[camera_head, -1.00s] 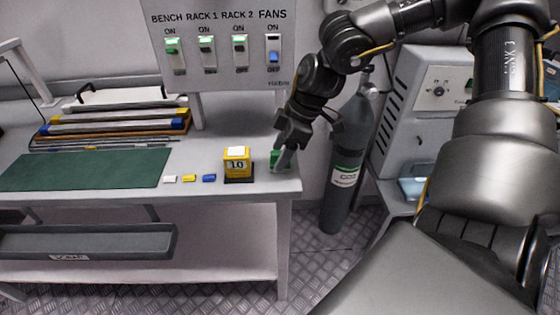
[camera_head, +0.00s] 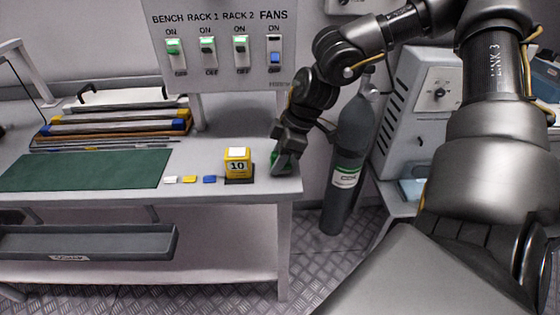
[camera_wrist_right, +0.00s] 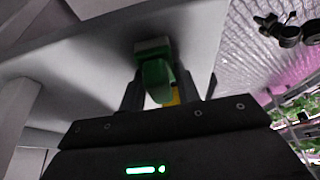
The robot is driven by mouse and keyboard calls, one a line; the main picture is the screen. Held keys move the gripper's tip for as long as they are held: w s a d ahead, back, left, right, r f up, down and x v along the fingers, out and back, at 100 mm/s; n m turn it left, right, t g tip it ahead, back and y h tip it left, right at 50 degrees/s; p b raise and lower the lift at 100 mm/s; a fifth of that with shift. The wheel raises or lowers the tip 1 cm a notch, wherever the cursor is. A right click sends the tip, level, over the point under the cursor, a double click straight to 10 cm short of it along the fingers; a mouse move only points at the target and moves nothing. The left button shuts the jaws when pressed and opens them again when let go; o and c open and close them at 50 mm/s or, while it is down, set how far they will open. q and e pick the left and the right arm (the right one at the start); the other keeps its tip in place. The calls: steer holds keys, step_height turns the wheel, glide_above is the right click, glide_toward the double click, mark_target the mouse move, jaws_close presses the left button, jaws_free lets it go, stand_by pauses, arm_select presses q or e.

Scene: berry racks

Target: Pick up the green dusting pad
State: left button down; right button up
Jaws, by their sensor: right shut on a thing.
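The green dusting pad (camera_head: 277,158) is at the right end of the bench top, mostly hidden by my right gripper (camera_head: 285,166) in the head view. In the right wrist view the green pad (camera_wrist_right: 155,75) sits between the two dark fingers of my right gripper (camera_wrist_right: 158,92). The fingers are shut on it. I cannot tell whether the pad touches the bench or is slightly above it. My left gripper does not show.
A yellow block marked 10 (camera_head: 237,161) stands just left of the pad. Small white, yellow and blue pieces (camera_head: 189,179) lie beside it. A green mat (camera_head: 85,170) covers the left bench. A gas cylinder (camera_head: 345,165) stands right of the bench.

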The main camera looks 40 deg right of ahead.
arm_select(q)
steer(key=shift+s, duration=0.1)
arm_select(e)
steer(key=shift+r, duration=0.15)
